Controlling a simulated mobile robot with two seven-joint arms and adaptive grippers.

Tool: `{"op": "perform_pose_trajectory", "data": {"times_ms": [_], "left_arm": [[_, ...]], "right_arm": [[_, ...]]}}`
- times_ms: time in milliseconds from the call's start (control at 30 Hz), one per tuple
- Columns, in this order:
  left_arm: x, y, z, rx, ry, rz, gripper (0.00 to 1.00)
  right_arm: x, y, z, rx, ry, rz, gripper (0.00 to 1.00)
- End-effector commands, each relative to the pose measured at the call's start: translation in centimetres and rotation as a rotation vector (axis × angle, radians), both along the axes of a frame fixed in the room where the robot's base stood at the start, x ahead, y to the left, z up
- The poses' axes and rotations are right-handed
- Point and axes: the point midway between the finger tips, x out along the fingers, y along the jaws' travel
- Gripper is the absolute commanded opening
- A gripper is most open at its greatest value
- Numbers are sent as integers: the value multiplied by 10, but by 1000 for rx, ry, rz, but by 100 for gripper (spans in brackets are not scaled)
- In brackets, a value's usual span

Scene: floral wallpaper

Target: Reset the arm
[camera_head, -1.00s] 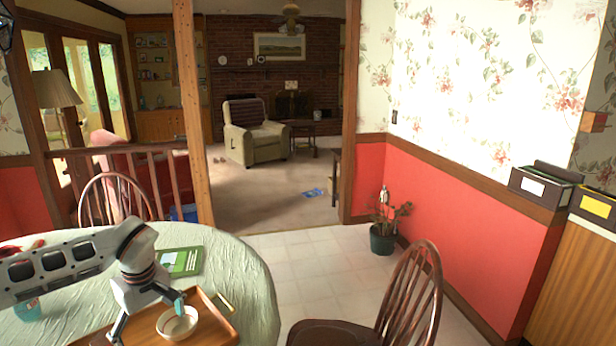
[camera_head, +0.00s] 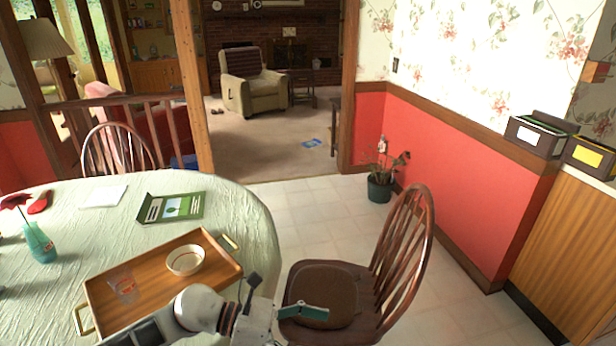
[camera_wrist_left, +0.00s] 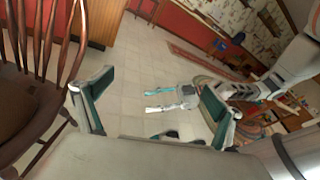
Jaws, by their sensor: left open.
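My left gripper (camera_head: 284,296) is at the bottom middle of the head view, past the table's right edge and in front of the chair seat. Its dark and teal fingers are spread apart with nothing between them. In the left wrist view, the left gripper (camera_wrist_left: 157,94) also shows its two teal-padded fingers wide apart over the floor. Beyond them, my right gripper (camera_wrist_left: 151,100) appears small, its two fingers apart and empty. The right gripper is outside the head view.
A wooden chair (camera_head: 403,255) stands close to the left gripper. A tray (camera_head: 205,303) with a bowl (camera_head: 186,261) and glass (camera_head: 123,285) lies on the table (camera_head: 235,205). A green book (camera_head: 171,208), vase (camera_head: 40,243) and potted plant (camera_head: 380,188) also show. Tiled floor (camera_head: 310,215) is clear beyond.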

Motion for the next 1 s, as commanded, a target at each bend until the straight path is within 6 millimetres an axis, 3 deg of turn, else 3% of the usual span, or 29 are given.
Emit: {"op": "perform_pose_trajectory", "data": {"times_ms": [67,167,267,367,467,633,800,967,1000], "left_arm": [[-3,-15,18,-148,183,112,94],[8,-17,37,-325,430,263,94],[23,-4,44,-495,693,416,94],[40,21,35,-661,967,570,94],[51,55,10,-822,1246,727,94],[43,124,-64,-1100,1718,997,94],[-3,184,-148,-1360,2118,1243,94],[-52,218,-198,-1536,2348,1397,94],[-61,222,-206,1521,-2317,-1381,94]], "right_arm": [[0,0,-1,0,2,1,40],[-1,0,-1,0,3,0,40],[-1,0,-1,0,3,0,40],[0,0,-1,0,2,1,40],[0,0,-1,0,1,1,40],[0,0,0,0,0,0,40],[2,0,1,1,-3,0,40],[2,1,2,1,-5,0,40],[2,0,2,1,-5,0,40]]}}
